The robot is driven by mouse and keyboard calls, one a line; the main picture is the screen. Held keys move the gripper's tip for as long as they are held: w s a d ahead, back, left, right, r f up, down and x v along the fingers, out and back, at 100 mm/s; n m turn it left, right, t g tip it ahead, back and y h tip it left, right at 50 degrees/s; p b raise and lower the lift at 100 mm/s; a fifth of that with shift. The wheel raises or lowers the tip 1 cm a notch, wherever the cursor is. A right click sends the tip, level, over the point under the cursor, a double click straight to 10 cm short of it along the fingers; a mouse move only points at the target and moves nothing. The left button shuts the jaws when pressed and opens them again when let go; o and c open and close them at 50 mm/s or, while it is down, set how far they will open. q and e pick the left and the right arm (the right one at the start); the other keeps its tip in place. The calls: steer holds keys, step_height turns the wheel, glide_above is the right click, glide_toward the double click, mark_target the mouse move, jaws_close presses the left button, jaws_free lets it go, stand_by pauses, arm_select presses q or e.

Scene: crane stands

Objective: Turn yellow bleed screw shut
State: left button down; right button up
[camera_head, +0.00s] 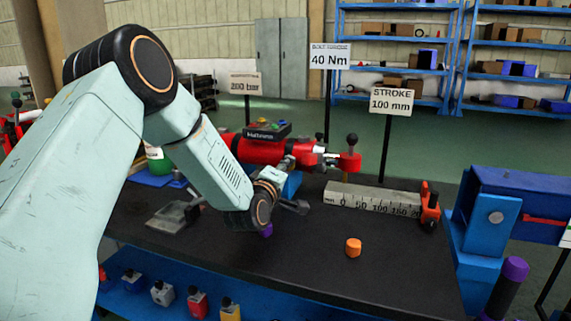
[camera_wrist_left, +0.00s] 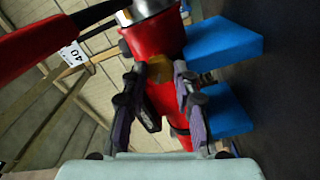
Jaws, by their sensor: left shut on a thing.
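The yellow bleed screw (camera_wrist_left: 158,75) shows in the left wrist view on the side of a red cylinder (camera_wrist_left: 155,38). My left gripper (camera_wrist_left: 161,68) has its two fingers, with purple pads, one on each side of the screw and is shut on it. In the head view the red cylinder (camera_head: 258,149) lies across the black bench at the back. My left forearm and wrist hide the screw there, and only part of the left gripper shows. My right gripper is in neither view.
An orange cap (camera_head: 353,247) stands on the bare black bench top (camera_head: 310,260). A ruler block (camera_head: 375,199) lies at the right, with a red slider (camera_head: 430,205) at its end. A blue machine (camera_head: 500,215) stands at the right edge. Blue blocks (camera_wrist_left: 222,45) support the cylinder.

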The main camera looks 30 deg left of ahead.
arm_select(q)
steer(key=m+p, duration=0.5)
steer(key=m, duration=0.4)
steer(key=shift+m+p, duration=0.3)
steer(key=shift+m, duration=0.1)
stand_by(0.4)
steer(key=c, duration=1)
jaws_free()
steer(key=v, duration=1.2)
steer(key=shift+s, duration=0.1)
